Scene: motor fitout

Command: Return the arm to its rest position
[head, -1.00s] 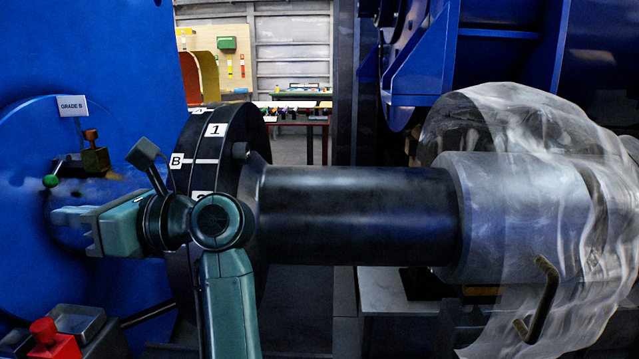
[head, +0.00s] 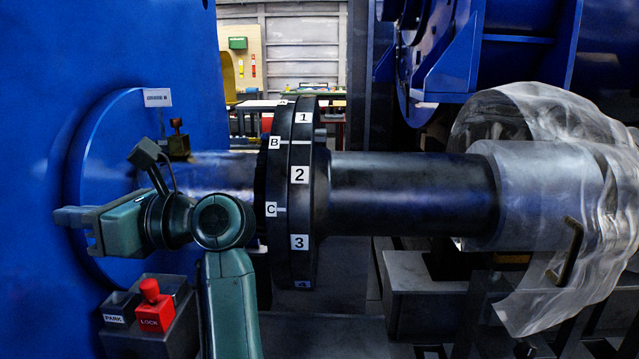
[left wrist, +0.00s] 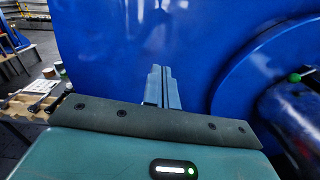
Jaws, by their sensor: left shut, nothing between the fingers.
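My left arm (head: 228,290) rises from the bottom of the head view and bends left. My left gripper (head: 72,216) points left in front of the blue housing (head: 180,60). Its fingers are closed together with nothing between them. They also show shut in the left wrist view (left wrist: 162,85), against the blue housing. I cannot tell the gap to the housing. My right gripper is not in view.
A dark shaft with a numbered and lettered coupling disc (head: 300,205) lies right of my arm. A box with a red LOCK knob (head: 150,291) and a PARK label stands below the gripper. A clear guard (head: 540,300) surrounds the shaft's right end.

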